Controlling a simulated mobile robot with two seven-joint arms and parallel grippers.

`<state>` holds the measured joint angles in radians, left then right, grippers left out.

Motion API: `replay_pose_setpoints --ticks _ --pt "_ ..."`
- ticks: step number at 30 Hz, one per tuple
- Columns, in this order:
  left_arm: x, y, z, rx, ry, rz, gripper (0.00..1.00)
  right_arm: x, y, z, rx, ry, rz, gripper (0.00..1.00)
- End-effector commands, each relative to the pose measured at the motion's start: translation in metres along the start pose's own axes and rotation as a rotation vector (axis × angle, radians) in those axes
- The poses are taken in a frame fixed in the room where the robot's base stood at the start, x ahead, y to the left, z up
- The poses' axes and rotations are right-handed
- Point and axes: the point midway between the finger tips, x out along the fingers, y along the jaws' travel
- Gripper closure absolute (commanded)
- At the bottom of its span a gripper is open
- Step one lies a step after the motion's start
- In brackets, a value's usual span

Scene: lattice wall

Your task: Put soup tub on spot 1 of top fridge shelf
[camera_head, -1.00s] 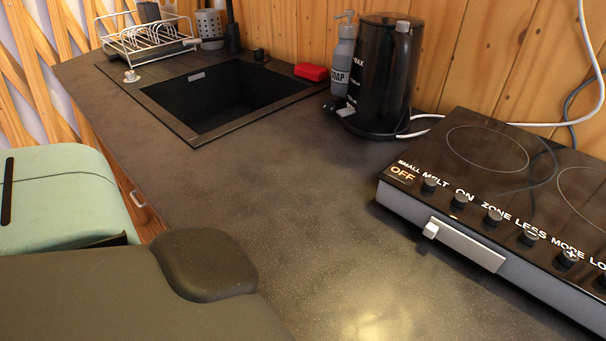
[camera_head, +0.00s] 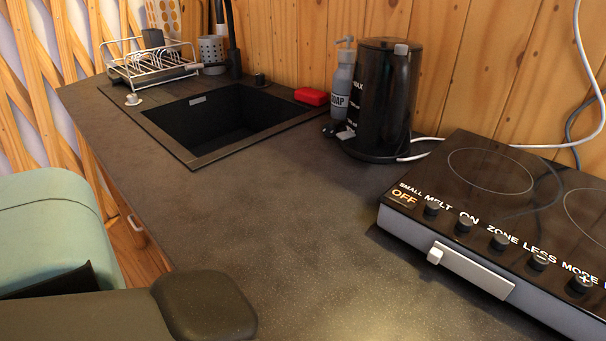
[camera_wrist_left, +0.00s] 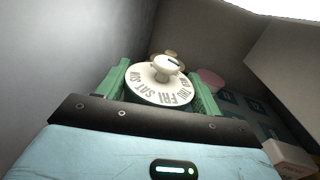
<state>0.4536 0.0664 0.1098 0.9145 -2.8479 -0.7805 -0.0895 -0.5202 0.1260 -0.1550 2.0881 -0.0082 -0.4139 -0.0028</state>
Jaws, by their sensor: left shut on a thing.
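My left gripper (camera_wrist_left: 161,88) shows in the left wrist view, with one green finger on each side of a pale round tub with a dial lid (camera_wrist_left: 163,84). The lid carries day letters such as SAT and FRI and a cream knob on top. I take it to be the soup tub, and the gripper is shut on it. Its lower part is hidden behind the gripper body. The shelf and spot 1 cannot be made out clearly. In the head view neither gripper shows; only parts of my own arm fill the lower left.
In the wrist view, grey walls stand left and behind, with a pink round thing (camera_wrist_left: 211,78) and a pale box (camera_wrist_left: 290,157) to the right. The head view shows a counter with a sink (camera_head: 225,120), kettle (camera_head: 382,100), hob (camera_head: 490,200) and dish rack (camera_head: 150,62); its middle is clear.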

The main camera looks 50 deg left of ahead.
Motion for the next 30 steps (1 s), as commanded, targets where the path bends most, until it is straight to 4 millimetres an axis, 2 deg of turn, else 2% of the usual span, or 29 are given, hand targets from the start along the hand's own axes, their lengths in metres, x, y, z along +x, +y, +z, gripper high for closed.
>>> replay_pose_setpoints --ticks 10,11,15,28,30 --pt "0.000 0.000 -0.004 0.001 -0.002 0.000 0.70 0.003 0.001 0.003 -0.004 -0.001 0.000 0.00" --pt "0.000 0.000 -0.004 0.001 0.000 0.000 0.32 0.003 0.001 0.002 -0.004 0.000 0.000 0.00" --pt "0.000 0.000 -0.003 0.001 0.000 0.000 0.14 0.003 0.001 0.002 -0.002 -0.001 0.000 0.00" --pt "0.001 -0.001 0.003 -0.001 -0.001 0.001 0.13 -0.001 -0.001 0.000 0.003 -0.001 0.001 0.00" --pt "-0.010 0.000 0.001 0.001 0.001 -0.001 0.13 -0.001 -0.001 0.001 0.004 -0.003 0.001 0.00"
